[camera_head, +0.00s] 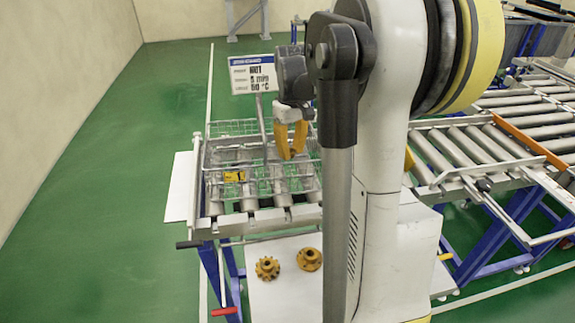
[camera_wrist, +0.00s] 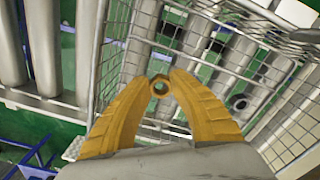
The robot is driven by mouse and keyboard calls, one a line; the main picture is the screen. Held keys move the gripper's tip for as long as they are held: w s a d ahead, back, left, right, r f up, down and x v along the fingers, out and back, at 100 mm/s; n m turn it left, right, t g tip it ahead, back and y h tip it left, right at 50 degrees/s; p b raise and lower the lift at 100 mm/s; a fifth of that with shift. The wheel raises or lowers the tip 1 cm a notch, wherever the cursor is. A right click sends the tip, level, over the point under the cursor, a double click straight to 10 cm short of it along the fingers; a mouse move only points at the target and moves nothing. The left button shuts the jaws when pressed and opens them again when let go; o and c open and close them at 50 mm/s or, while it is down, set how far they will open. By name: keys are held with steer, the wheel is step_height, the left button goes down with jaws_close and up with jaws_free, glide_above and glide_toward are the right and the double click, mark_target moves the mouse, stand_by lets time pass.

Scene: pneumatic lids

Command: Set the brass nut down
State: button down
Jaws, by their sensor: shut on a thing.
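A small brass nut (camera_wrist: 160,86) sits between the two yellow fingertips of my gripper (camera_wrist: 160,82) in the wrist view. The fingers are shut on it, and its hole faces the camera. In the head view my gripper (camera_head: 291,150) points down over a wire basket (camera_head: 222,190). The wrist view shows the basket's wire mesh (camera_wrist: 250,60) below and beside the fingers. I cannot tell how high the nut is above the basket floor.
The basket stands on a roller table (camera_head: 262,222). Something yellow (camera_head: 234,176) lies in the basket's left part. Two brass gear-like parts (camera_head: 267,268) (camera_head: 309,259) lie on a white board below. A sign (camera_head: 253,74) stands behind. A roller conveyor (camera_head: 480,150) is at the right.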

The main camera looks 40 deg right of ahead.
mark_target(291, 151)
steer(key=shift+f+b, duration=0.7)
steer(key=shift+f, duration=1.15)
steer(key=c, duration=1.3)
jaws_free()
steer(key=shift+f, duration=0.1)
steer(key=shift+o, duration=0.2)
step_height(291, 151, up, 12)
steer(key=p, duration=0.4)
